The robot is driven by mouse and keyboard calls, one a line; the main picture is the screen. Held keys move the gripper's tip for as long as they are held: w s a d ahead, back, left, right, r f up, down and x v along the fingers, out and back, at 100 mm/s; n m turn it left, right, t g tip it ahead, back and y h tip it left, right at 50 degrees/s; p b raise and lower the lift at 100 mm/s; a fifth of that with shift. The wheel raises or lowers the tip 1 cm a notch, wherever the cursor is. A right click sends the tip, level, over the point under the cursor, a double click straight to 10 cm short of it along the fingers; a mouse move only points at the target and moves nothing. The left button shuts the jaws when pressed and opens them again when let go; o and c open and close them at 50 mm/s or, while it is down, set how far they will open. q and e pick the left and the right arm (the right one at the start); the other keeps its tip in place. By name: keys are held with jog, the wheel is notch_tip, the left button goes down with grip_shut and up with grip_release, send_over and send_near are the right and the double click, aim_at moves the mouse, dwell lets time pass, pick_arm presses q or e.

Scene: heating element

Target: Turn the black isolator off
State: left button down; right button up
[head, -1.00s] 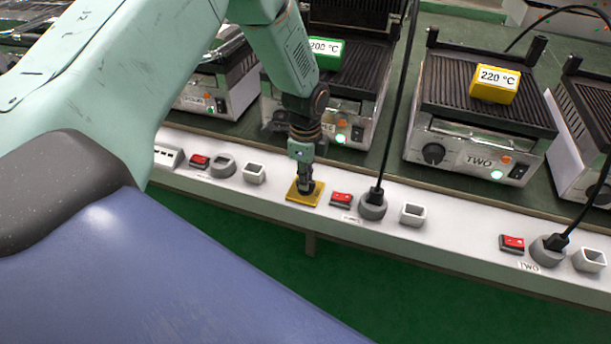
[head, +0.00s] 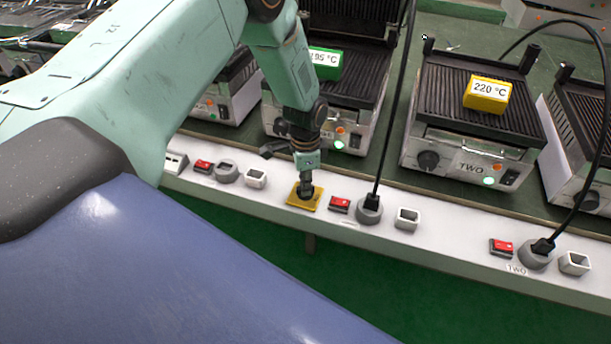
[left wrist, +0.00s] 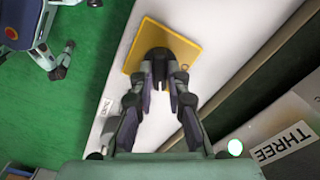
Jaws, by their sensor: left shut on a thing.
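The black isolator is a dark knob on a square yellow plate (head: 316,203), set in the white ledge in the head view. My left gripper (head: 305,188) comes down on it from above and is shut on the knob. In the left wrist view the black isolator knob (left wrist: 166,57) shows between the fingertips (left wrist: 161,80), over the yellow plate (left wrist: 195,50). The fingers hide part of the knob, so its exact angle is hard to tell.
On the white ledge (head: 450,239) are red switches (head: 339,205), round grey sockets and white square boxes. A black cable plugs into the grey socket (head: 369,211) right of the isolator. Grills, including one labelled TWO (head: 475,165), stand behind. Green floor lies in front.

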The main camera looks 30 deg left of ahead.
pick_arm(q)
jog(key=n+p, duration=0.3)
jog(key=n, duration=0.3)
jog(key=shift+r, duration=0.1)
jog(key=n+p, duration=0.2)
jog(key=n, duration=0.4)
jog(key=shift+p, duration=0.3)
dwell(0.3)
jog(key=c, duration=1.3)
grip_release()
notch_tip(320, 180, up, 12)
jog(key=shift+f, duration=0.1)
